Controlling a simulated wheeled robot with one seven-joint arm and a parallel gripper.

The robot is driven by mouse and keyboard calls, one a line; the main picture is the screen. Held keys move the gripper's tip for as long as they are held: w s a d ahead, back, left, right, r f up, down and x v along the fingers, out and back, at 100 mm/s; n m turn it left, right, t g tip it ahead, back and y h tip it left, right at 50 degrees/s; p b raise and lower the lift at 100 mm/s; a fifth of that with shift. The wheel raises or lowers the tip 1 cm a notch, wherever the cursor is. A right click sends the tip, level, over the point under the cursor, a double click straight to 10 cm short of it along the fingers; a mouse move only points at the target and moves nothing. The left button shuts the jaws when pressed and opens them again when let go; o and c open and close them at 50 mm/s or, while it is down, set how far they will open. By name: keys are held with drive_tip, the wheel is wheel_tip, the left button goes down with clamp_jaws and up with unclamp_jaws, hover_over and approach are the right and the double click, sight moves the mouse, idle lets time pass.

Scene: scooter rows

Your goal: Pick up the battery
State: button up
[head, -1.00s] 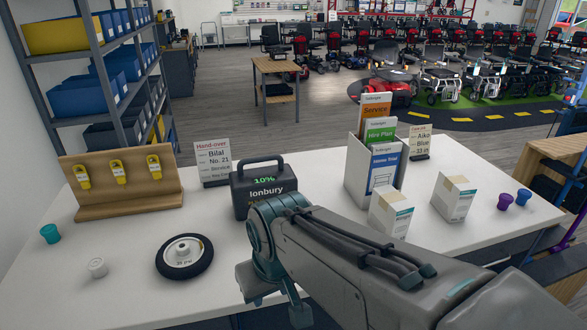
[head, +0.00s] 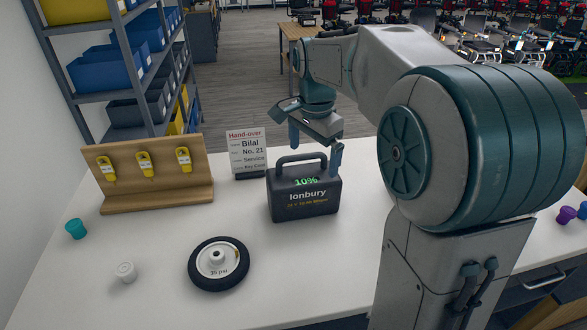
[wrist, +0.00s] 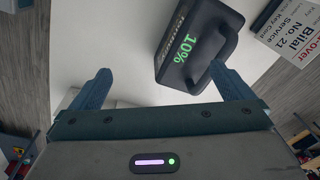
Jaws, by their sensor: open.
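The battery (head: 304,192) is a dark grey box with a top handle, a green "10%" readout and the label "Ionbury". It stands upright on the white table. My gripper (head: 315,150) is open and empty, above and just behind the battery's handle, with one finger close to the handle's right side in the head view. In the wrist view, the battery (wrist: 190,48) lies beyond and between the open fingertips (wrist: 160,82), nearer the right one. I cannot tell whether a finger touches it.
A hand-over sign (head: 246,152) stands behind the battery. A wooden key board (head: 155,175) with yellow tags is to the left. A wheel (head: 219,264), a white cap (head: 125,272) and a teal cap (head: 76,229) lie on the table (head: 150,300). My arm hides the table's right part.

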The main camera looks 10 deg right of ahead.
drive_tip(key=w+m+g+p, duration=0.1)
drive_tip(key=w+m, duration=0.5)
drive_tip(key=w, duration=0.3)
drive_tip(key=p, duration=0.1)
hover_over(303, 174)
wheel_tip(303, 174, down, 8)
drive_tip(key=shift+s+d+f, duration=0.1)
drive_tip(key=shift+d, duration=0.05)
drive_tip(key=shift+f+p, duration=1)
drive_tip(key=shift+f, duration=1.65)
drive_tip(key=c, duration=1.3)
drive_tip(key=shift+w+r, duration=0.15)
drive_tip(key=shift+w, duration=0.05)
drive_tip(key=c, duration=0.4)
